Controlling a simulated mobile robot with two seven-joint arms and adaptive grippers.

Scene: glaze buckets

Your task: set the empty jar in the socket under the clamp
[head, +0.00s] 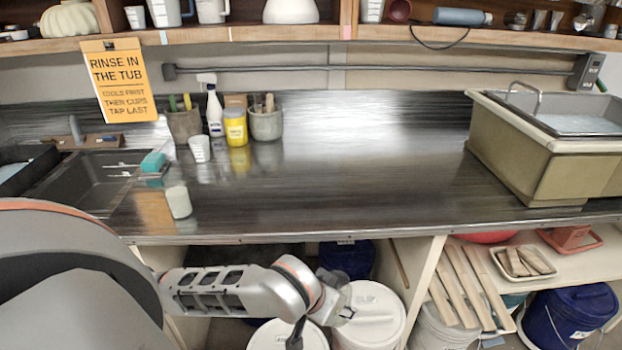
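A small pale, whitish jar or cup (178,201) stands upright on the metal counter, near its front edge at the left. I cannot tell whether it is empty. I cannot make out a socket or a clamp in this view. My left arm comes in from the left, in front of the counter. Its end, with the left gripper (340,308), is low, below the counter's front edge and in front of the white buckets. Its fingers are too unclear to tell open from shut. My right gripper is not in view.
The counter (350,175) is clear in the middle. A beige tub (530,150) stands at the right and a dark sink (90,180) is at the left. A yellow jar (236,130), bottle and tool pots stand at the back. Lidded buckets (372,312) sit below.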

